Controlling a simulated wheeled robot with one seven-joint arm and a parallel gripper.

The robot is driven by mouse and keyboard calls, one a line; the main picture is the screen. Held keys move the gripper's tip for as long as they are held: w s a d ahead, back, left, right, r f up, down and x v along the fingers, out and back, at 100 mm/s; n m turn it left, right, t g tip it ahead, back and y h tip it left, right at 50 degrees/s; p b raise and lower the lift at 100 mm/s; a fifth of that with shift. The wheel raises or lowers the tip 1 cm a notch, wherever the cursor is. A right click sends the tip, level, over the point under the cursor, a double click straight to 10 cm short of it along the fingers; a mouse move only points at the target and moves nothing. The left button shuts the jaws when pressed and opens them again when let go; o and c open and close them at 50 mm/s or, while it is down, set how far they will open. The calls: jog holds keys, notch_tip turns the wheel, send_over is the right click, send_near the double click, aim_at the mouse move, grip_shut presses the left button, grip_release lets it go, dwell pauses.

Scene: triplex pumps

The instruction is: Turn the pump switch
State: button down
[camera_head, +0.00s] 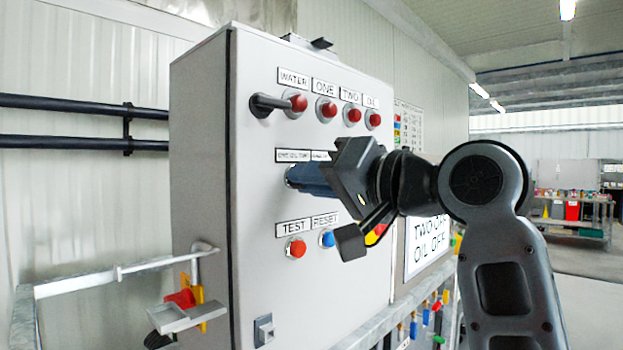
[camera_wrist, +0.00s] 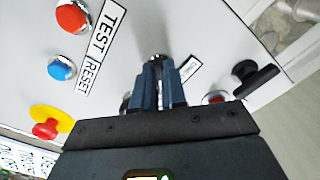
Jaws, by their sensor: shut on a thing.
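The grey control cabinet (camera_head: 270,250) fills the middle of the head view. My gripper (camera_head: 294,177) reaches in from the right, its blue fingers at the panel's middle row, under small labels hard to read. The fingers (camera_wrist: 157,78) also show in the wrist view, close together on the pump switch (camera_wrist: 155,58). Only a bit of its metal shows at the tips; the rest is hidden, so its turn angle cannot be told.
A black lever handle (camera_head: 268,104) juts out at the upper left of the panel, beside several red lamps (camera_head: 326,109). Below are a red TEST button (camera_head: 296,248) and a blue RESET button (camera_head: 327,239). A metal rail (camera_head: 120,270) stands at the left.

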jog(key=n+b, duration=0.3)
jog(key=n, duration=0.5)
jog(key=shift+d+f+n, duration=0.1)
jog(key=shift+n, duration=0.2)
dwell(0.6)
jog(key=c, duration=1.2)
grip_release()
jog(key=b+v, duration=0.1)
jog(key=v, duration=0.6)
jog(key=shift+s+d, duration=0.25)
jog(key=shift+d, duration=0.05)
